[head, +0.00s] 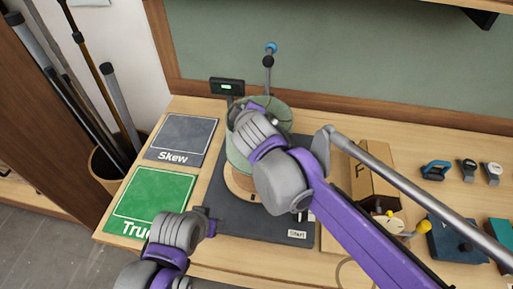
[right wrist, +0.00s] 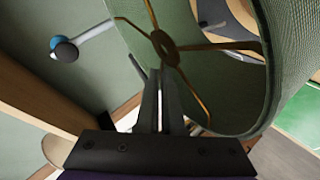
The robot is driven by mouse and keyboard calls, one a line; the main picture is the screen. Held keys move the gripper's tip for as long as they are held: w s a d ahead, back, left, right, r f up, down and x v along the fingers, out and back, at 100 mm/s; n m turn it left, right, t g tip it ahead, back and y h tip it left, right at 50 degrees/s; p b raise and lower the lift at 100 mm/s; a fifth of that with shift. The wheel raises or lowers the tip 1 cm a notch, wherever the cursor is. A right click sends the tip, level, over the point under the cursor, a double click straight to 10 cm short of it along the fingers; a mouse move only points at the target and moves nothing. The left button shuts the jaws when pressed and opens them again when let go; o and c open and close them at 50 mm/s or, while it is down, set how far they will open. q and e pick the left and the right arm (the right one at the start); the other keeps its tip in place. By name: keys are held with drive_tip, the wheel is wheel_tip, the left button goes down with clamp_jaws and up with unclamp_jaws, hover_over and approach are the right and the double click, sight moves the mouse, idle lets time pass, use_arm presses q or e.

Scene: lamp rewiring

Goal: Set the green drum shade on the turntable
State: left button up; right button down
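The green drum shade (head: 240,160) is upright over the wooden turntable (head: 236,187), which sits on a dark base plate (head: 224,217). I cannot tell whether the shade touches the turntable. My right arm covers much of both. In the right wrist view the shade (right wrist: 225,85) shows its open end and brass spokes. My right gripper (right wrist: 163,90) has its fingers close together at the shade's near wall and appears shut on it. My left gripper (head: 210,222) is low, at the plate's left front edge, apart from the shade; its fingers are unclear.
A grey "Skew" mat (head: 182,138) and a green mat (head: 150,195) lie left. A small display (head: 227,87) and a post with a blue knob (head: 269,62) stand behind the shade. A cardboard box (head: 372,185) and small tools are right.

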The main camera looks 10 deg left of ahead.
use_arm(q)
drive_tip(key=shift+s+f, duration=0.25)
drive_tip(key=shift+s, duration=0.3)
drive_tip(key=shift+f, duration=0.25)
use_arm(e)
wheel_tip(320, 180, down, 9)
drive_tip(key=shift+s+r, duration=0.15)
drive_tip(key=shift+s, duration=0.15)
use_arm(q)
drive_tip(key=shift+s+f+b, duration=0.15)
drive_tip(key=shift+f+b, duration=0.3)
drive_tip(key=shift+b, duration=0.1)
use_arm(e)
drive_tip(key=shift+f, duration=0.6)
drive_tip(key=c, duration=1.1)
unclamp_jaws()
use_arm(q)
drive_tip(key=shift+r, duration=0.15)
use_arm(e)
drive_tip(key=shift+o, duration=0.2)
drive_tip(key=shift+r, duration=0.15)
use_arm(q)
drive_tip(key=shift+r, duration=0.25)
drive_tip(key=shift+w+r+p, duration=0.4)
drive_tip(key=shift+r+p, duration=0.15)
drive_tip(key=shift+p, duration=0.05)
use_arm(e)
drive_tip(key=v, duration=1.2)
drive_tip(key=shift+r, duration=0.4)
